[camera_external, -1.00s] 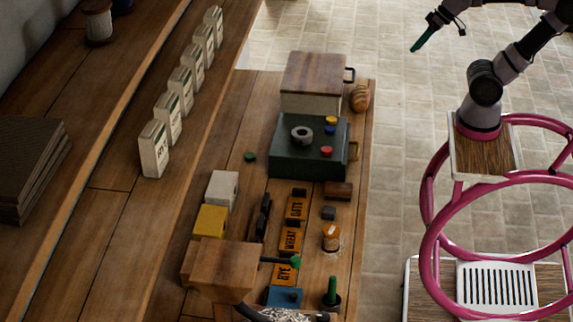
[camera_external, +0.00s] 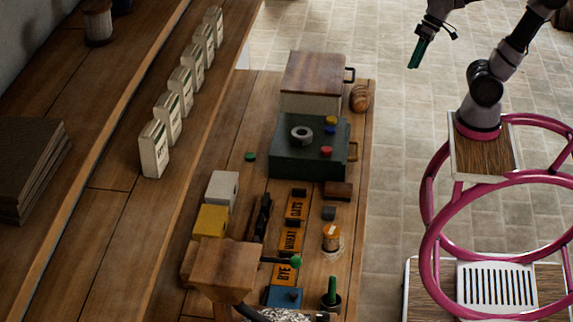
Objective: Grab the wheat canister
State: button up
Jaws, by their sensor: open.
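An orange plate lettered WHEAT (camera_external: 290,239) lies on the wooden bench, between the plates lettered OATS (camera_external: 296,206) and RYE (camera_external: 284,272). A small dark block is at its upper end. Right of it stands a small round canister (camera_external: 331,239) with an orange band and a light top; its lettering is too small to read, so I cannot tell if it is the wheat one. My gripper (camera_external: 414,66), with green fingers, is open and empty. It hangs over the tiled floor, right of the bench and well apart from the canister.
A green box (camera_external: 289,164) with coloured knobs and a wood-topped bin (camera_external: 314,72) stand farther up the bench. A wooden mill (camera_external: 222,266) stands below left of the plates. A green-handled stamp (camera_external: 331,291) is below the canister.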

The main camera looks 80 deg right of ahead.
jog(key=w+a+f+m+g+y, duration=0.2)
jog(key=w+a+f+g+y, duration=0.15)
jog(key=a, duration=0.65)
jog(key=w+a+f+m+g+y, duration=0.2)
jog(key=a+f+y, duration=0.25)
jog(key=a, duration=0.55)
jog(key=w+a+f+m+g+y, duration=0.25)
jog(key=a+y, duration=0.25)
jog(key=a, duration=0.5)
jog(key=w+a+f+m+t+y, duration=0.1)
jog(key=w+a+f+m+t, duration=0.1)
jog(key=w+f+m+t, duration=0.3)
jog(key=w+a+f+m+t+y, duration=0.1)
jog(key=a+f+m+t, duration=0.15)
jog(key=f, duration=0.55)
jog(key=m+t+h, duration=0.5)
jog(key=m+t, duration=0.3)
send_near(331, 237)
jog(key=d, duration=0.1)
jog(key=d+f, duration=0.1)
jog(key=d, duration=0.1)
jog(key=shift+s+f+g, duration=0.15)
jog(key=shift+f+g, duration=0.1)
jog(key=shift+f, duration=0.4)
jog(key=x, duration=1)
jog(key=shift+w+a+f, duration=0.1)
jog(key=shift+w+a, duration=0.1)
jog(key=shift+w, duration=0.05)
jog(key=shift+c, duration=0.3)
grip_shut()
